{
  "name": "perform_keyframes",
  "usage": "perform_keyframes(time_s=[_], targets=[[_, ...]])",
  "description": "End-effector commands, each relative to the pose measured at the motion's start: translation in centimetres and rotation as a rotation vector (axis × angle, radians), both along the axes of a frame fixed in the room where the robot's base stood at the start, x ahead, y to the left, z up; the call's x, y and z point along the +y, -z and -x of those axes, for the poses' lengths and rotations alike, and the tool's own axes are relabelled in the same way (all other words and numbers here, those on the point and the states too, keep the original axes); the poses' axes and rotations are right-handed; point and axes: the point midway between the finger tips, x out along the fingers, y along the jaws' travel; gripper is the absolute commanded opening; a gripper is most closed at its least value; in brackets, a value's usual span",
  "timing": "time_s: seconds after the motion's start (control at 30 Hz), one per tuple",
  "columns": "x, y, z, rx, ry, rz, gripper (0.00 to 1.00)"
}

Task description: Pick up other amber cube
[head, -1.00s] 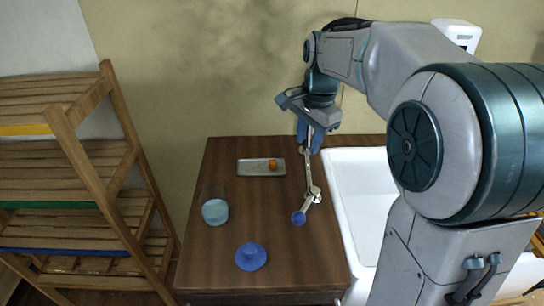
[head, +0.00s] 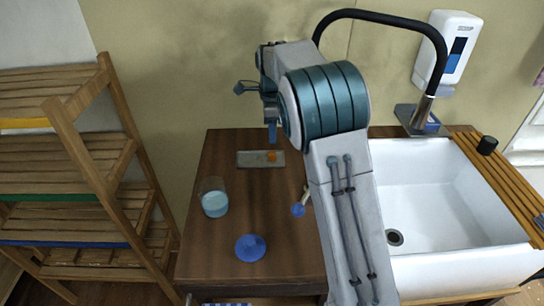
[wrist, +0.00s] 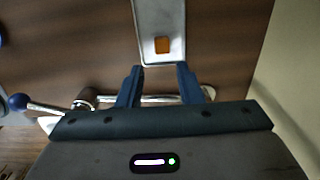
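One amber cube (head: 272,156) sits in the right part of a shallow grey metal tray (head: 246,159) at the back of the brown table. In the wrist view the same cube (wrist: 162,45) lies near the close end of the tray (wrist: 148,15), just beyond the fingertips. My gripper (wrist: 160,69) is open, its two blue fingers spread and nothing between the tips. In the head view my gripper (head: 272,138) hangs just behind or over the tray; its height above the cube is hard to tell. No second amber cube shows.
A metal lever with a blue ball (head: 298,210) stands right of the tray, partly hidden by my arm. A glass with pale blue contents (head: 214,203) and a blue domed object (head: 250,248) stand left and front. A white sink (head: 450,190) adjoins at right.

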Motion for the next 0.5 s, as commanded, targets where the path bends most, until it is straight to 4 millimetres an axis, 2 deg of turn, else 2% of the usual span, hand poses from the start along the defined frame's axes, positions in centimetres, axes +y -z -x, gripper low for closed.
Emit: perform_keyframes(time_s=[0.1,0.37,0.5], targets=[[0.0,2.0,0.1,0.003,-0.001,0.000,0.33],[-0.1,3.9,0.0,0.002,-0.001,0.000,0.33],[-0.4,6.0,-0.3,0.003,0.000,0.001,0.33]])
